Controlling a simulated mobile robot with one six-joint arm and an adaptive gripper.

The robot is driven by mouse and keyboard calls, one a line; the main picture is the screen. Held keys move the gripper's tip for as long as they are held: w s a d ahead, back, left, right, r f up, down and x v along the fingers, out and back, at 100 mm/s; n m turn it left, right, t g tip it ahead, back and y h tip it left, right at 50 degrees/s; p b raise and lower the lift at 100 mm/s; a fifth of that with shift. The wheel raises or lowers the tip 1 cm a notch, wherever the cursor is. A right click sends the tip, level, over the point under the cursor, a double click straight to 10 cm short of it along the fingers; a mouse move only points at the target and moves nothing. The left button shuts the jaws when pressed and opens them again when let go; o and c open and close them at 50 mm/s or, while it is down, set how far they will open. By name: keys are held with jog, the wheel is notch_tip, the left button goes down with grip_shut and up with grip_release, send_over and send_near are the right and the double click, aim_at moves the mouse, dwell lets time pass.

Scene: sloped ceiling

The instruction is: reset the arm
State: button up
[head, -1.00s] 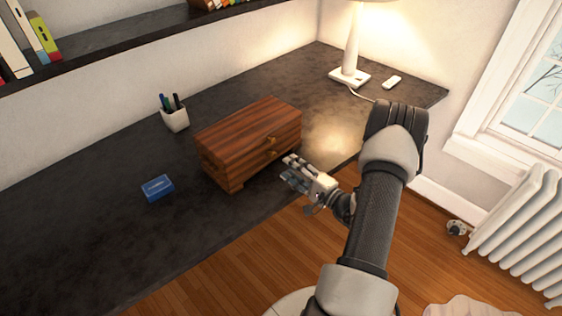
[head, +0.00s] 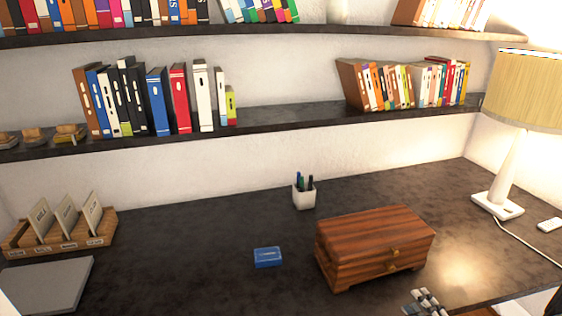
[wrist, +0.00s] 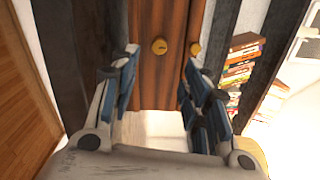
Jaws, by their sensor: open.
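My gripper (head: 427,303) shows at the bottom edge of the head view, in front of the wooden box and to the lower right of it. In the wrist view my gripper (wrist: 160,95) is open, with its two blue-padded fingers apart and nothing between them. The wooden box (head: 370,248) stands closed on the dark desk, with small brass knobs on its front. In the wrist view the box front (wrist: 165,25) with two round knobs is ahead of the fingertips, apart from them. Most of my arm is out of the head view.
On the desk (head: 200,285) are a small blue box (head: 268,257), a white pen cup (head: 304,194), a lamp (head: 510,165), a wooden card rack (head: 60,240) and a grey flat slab (head: 48,285). Shelves with books hang above. The desk left of the wooden box is mostly clear.

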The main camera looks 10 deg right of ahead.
jog(key=w+a+r+n+g+y, duration=0.2)
jog(key=w+a+r+n+y, duration=0.2)
jog(key=a+r+y, duration=0.4)
jog(key=s+a+r+n+g+y, duration=0.15)
jog(key=a+r+n+g, duration=0.3)
jog(key=a, duration=0.55)
jog(key=s+a+r+n+g+y, duration=0.1)
jog(key=s+a+r+n+g, duration=0.15)
jog(key=a+g, duration=0.55)
jog(key=s+a+r+n+g+h, duration=0.3)
jog(key=s+a+r+n+h, duration=0.15)
jog(key=s+a, duration=0.5)
jog(key=s+d+r+n+t+h, duration=0.3)
jog(key=s+r+t+h, duration=0.1)
jog(key=s+h, duration=0.2)
jog(key=shift+s+d+n+h, duration=0.15)
jog(key=shift+d+n+h, duration=0.2)
jog(key=shift+h, duration=0.25)
